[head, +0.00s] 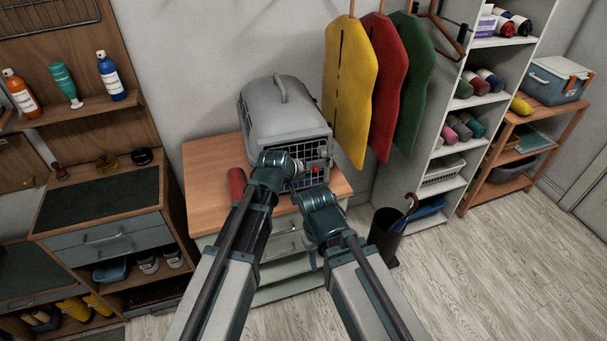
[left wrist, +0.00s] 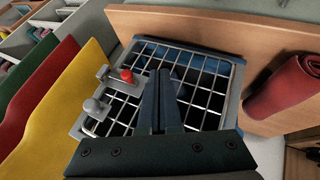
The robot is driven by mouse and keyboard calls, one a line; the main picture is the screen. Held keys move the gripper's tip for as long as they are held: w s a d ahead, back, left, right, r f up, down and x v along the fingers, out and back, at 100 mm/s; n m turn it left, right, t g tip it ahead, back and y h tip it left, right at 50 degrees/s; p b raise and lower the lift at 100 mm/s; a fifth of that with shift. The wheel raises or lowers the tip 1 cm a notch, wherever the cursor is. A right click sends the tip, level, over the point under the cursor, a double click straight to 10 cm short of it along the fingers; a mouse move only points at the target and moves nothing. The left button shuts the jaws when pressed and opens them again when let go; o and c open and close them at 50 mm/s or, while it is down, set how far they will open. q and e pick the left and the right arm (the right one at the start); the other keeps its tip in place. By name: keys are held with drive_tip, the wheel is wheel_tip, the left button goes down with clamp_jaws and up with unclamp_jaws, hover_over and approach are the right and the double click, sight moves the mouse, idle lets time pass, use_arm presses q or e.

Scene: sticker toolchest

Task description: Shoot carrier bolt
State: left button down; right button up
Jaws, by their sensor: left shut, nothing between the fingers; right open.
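The grey pet carrier (head: 285,108) stands on a wooden-topped cabinet, its barred door (head: 312,150) facing me. In the left wrist view the wire door (left wrist: 205,75) fills the middle. A red knob (left wrist: 126,75), apparently the bolt's, sits at the door's edge beside a grey latch piece (left wrist: 92,105). The red knob also shows small in the head view (head: 316,170). My left gripper (left wrist: 160,75) is shut and empty in front of the bars, beside the red knob; contact is unclear. My right gripper (head: 318,198) is open, lower and right, before the cabinet's front edge.
A red roll (head: 236,184) lies on the cabinet top (head: 205,160), left of the carrier. Yellow (head: 349,85), red and green vests hang at the right. An umbrella stand (head: 385,235) is on the floor to the right. Shelves flank both sides.

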use_arm(q)
drive_tip(key=p+v, duration=0.8)
drive_tip(key=v, duration=0.2)
drive_tip(key=shift+s+a, duration=0.15)
drive_tip(key=shift+a, duration=0.15)
drive_tip(key=s+a+f+m+g+y, duration=0.1)
drive_tip(key=s+f+m+g+y, duration=0.1)
drive_tip(key=s, duration=0.7)
drive_tip(key=s+a+f+m+g+y, duration=0.2)
drive_tip(key=s+m+g, duration=0.3)
drive_tip(key=s, duration=0.5)
drive_tip(key=shift+a+f+m+g+y, duration=0.2)
drive_tip(key=shift+f+m+g+y, duration=0.1)
drive_tip(key=shift+f+m, duration=0.15)
drive_tip(key=shift+s, duration=0.1)
